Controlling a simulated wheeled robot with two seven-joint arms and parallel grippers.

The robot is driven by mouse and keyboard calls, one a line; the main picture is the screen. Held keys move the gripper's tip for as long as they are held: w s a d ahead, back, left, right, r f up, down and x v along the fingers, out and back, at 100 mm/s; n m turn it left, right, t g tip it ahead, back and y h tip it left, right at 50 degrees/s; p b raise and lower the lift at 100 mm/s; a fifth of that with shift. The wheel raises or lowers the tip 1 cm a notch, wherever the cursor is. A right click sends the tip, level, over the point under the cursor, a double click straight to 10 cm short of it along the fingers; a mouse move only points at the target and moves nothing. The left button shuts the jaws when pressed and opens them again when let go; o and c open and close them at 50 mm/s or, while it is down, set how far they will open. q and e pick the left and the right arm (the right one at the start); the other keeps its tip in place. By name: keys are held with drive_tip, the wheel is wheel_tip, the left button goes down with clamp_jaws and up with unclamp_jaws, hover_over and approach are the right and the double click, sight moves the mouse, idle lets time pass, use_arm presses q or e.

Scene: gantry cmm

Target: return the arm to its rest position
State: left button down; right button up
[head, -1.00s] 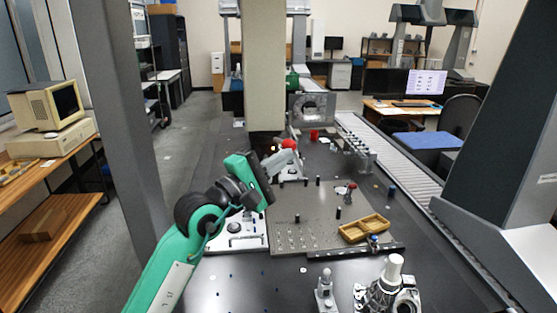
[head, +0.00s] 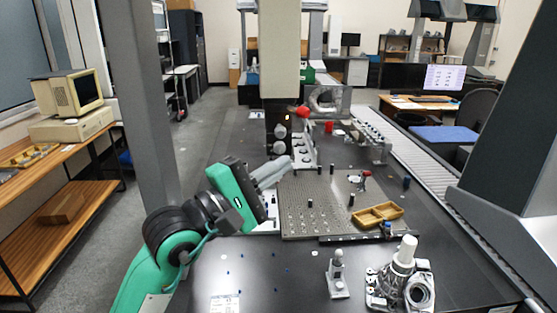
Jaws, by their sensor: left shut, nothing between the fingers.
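My left arm, with green links and dark joints, comes in from the lower left in the head view. Its left gripper (head: 283,165) has grey fingers that are shut with nothing between them. The fingers point up and to the right, in front of the left rear of the perforated fixture plate (head: 318,222). They look apart from the things around them, though the exact height above the table is hard to tell. My right arm and right gripper are out of view.
A wooden tray (head: 378,215) lies on the plate's right side. A metal part with a white cylinder (head: 405,252) and a small grey stand (head: 338,275) occupy the dark table's front right. A beige column (head: 279,50) rises behind the gripper. The table's front left (head: 240,260) is mostly clear.

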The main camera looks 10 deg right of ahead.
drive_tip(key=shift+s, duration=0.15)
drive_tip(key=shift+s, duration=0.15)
